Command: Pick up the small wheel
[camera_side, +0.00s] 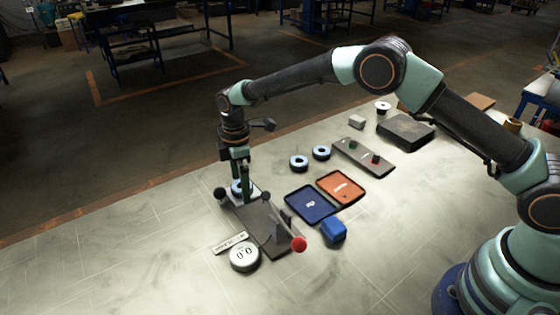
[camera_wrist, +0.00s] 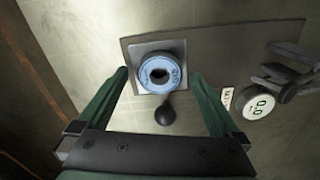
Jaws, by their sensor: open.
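A light-blue wheel with a dark centre hole (camera_wrist: 146,72) lies on the pale square plate of a grey fixture (camera_wrist: 218,50) in the wrist view. In the side view this wheel (camera_side: 236,187) is partly hidden by my fingers. My gripper (camera_side: 240,182) points down over it, open, with one finger on each side in the wrist view (camera_wrist: 160,74). Whether the fingers touch it, I cannot tell. Two more dark-rimmed wheels, one on the left (camera_side: 293,163) and one on the right (camera_side: 315,153), lie on the table; which wheel is smallest is unclear.
Black knobs (camera_side: 221,193) flank the fixture's plate, and a red ball-ended lever (camera_side: 299,244) is at its near end. A round gauge (camera_side: 244,257) sits close by.

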